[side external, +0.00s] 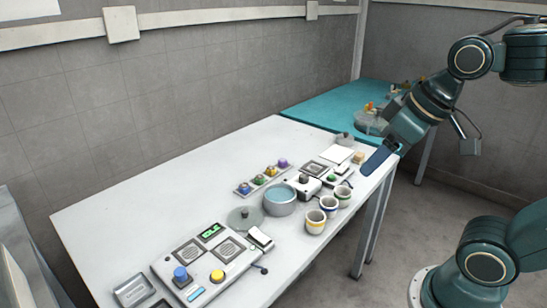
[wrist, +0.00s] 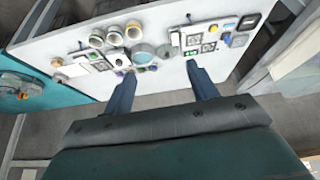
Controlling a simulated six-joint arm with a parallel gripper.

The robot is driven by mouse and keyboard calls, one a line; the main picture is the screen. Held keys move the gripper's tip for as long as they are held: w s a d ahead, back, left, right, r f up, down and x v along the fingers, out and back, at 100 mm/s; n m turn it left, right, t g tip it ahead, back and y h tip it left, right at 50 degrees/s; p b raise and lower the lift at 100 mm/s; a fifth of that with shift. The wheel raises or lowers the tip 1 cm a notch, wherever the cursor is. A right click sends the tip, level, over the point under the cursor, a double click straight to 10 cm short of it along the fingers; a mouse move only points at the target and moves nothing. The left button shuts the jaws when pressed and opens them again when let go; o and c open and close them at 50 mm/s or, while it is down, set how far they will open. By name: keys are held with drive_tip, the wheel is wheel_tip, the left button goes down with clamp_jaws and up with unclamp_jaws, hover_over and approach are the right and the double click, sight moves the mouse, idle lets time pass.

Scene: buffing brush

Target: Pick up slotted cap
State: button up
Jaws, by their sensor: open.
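No part shows a clear slot, so I cannot tell for sure which one is the slotted cap. A flat grey round lid with a small knob (side external: 245,216) lies on the white table, beside a grey pot with a blue-green inside (side external: 280,200). The pot also shows in the wrist view (wrist: 142,54). A smaller round grey knobbed piece (side external: 345,139) sits near the table's far end. My gripper (side external: 378,161) is above the far right end of the table, apart from these things. In the wrist view its two blue fingers (wrist: 160,70) are spread, with nothing between them.
Three cups with coloured bands (side external: 329,205) stand near the table's front edge. A control box with blue and yellow buttons (side external: 205,262) is at the near end. Several coloured knobs (side external: 264,178) stand in a row behind the pot. A teal table (side external: 325,108) adjoins the far end.

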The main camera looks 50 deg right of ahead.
drive_tip(key=w+d+f+n, duration=0.1)
drive_tip(key=w+d, duration=0.2)
drive_tip(key=w, duration=0.9)
drive_tip(key=w+d+n, duration=0.1)
drive_tip(key=w+d, duration=0.2)
drive_tip(key=w, duration=0.9)
drive_tip(key=w+d+f+n+y, duration=0.1)
drive_tip(key=w+d+f, duration=0.5)
drive_tip(key=f, duration=0.3)
drive_tip(key=w+d+f+n+g, duration=0.1)
drive_tip(key=w+d+f, duration=0.4)
drive_tip(key=w+f, duration=0.3)
drive_tip(key=shift+w+d+f+y, duration=0.35)
drive_tip(key=shift+w+d+y, duration=0.05)
drive_tip(key=shift+w, duration=0.1)
hover_over(260, 179)
drive_tip(key=s+d, duration=0.1)
drive_tip(key=d, duration=0.1)
drive_tip(key=shift+s+f, duration=0.15)
drive_tip(key=shift+f, duration=3.8)
drive_tip(key=shift+f, duration=0.1)
